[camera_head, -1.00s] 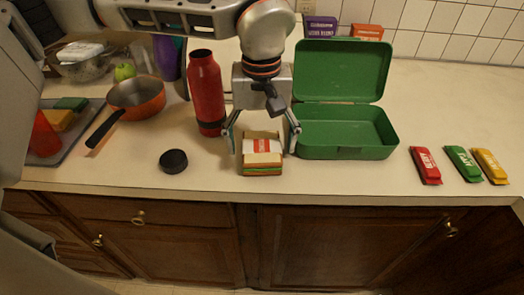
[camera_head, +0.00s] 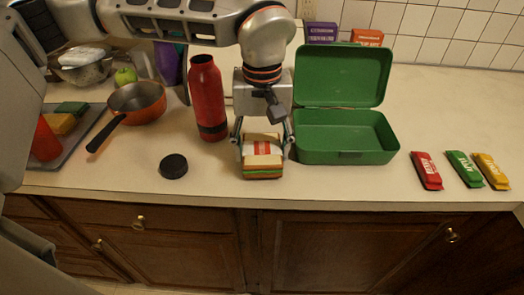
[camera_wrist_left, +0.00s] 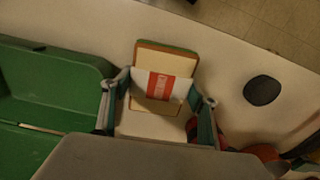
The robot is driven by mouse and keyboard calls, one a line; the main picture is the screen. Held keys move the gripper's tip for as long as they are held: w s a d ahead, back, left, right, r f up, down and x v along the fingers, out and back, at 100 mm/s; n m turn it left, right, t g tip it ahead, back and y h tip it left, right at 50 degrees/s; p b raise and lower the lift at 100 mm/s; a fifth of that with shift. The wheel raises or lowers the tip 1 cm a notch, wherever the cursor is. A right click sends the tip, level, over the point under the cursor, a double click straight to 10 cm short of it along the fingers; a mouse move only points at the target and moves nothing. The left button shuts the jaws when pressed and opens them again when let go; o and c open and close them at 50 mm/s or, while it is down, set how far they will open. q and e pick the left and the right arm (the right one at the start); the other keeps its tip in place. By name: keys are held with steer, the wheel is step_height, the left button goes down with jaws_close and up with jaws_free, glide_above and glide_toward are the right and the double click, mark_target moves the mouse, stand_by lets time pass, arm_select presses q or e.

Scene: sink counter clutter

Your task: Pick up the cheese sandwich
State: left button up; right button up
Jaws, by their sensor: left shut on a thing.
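The cheese sandwich (camera_head: 263,162), with a white paper band with a red label, lies on the counter just left of the green lunchbox. My left gripper (camera_head: 263,148) comes down from above and is shut on it, one finger on each side. In the left wrist view the sandwich (camera_wrist_left: 165,72) sits between the two fingers of the left gripper (camera_wrist_left: 160,98). The sandwich appears to rest on the counter. My right gripper is not in view.
The open green lunchbox (camera_head: 345,157) stands close on the right. A red bottle (camera_head: 206,95) and a black lid (camera_head: 173,166) are left of the sandwich. An orange pan (camera_head: 138,103) is farther left. Wrapped bars (camera_head: 427,171) lie at the right. The counter's front edge is close.

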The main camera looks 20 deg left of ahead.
mark_target(263, 148)
arm_select(q)
step_height(263, 148, up, 19)
steer(key=p, duration=0.2)
steer(key=shift+p, duration=0.35)
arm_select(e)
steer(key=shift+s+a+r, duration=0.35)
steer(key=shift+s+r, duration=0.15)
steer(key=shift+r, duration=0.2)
arm_select(q)
steer(key=shift+d, duration=0.1)
